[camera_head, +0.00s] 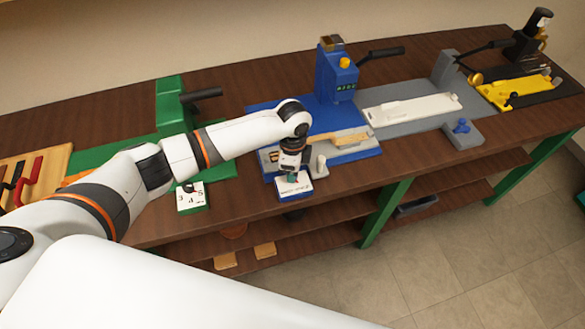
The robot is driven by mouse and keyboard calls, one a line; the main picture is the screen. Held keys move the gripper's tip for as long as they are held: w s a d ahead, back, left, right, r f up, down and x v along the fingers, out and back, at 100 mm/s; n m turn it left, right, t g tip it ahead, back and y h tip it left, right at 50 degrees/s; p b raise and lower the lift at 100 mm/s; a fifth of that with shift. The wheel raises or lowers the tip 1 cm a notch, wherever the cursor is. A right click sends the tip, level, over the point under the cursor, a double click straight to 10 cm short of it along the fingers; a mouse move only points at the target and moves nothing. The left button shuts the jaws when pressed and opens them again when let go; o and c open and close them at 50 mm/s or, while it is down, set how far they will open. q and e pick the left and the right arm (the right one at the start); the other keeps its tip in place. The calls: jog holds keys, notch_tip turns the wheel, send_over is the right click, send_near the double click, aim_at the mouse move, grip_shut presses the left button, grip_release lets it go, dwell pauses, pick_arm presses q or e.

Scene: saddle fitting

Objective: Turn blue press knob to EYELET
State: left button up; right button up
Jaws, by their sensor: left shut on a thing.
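The blue press (338,75) stands at the back middle of the bench, with a yellow button and a dark lever to its right. At the front of its station is a white label plate (296,190), its lettering too small to read. My left gripper (293,173) points down just above this plate and is shut on the knob there. The knob is mostly hidden by the fingers, so its pointing direction cannot be told. My right gripper is not in view.
A grey peg (320,167) stands close to the right of my gripper. A tan strap-like piece (340,137) lies behind it. A green station with a numbered plate (190,197) is to the left; grey (463,132) and yellow (520,92) stations are to the right.

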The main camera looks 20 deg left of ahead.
pick_arm(q)
jog(key=o, duration=1)
jog(key=shift+r, duration=0.1)
notch_tip(320, 180, up, 12)
jog(key=b, duration=0.3)
jog(key=shift+w, duration=0.2)
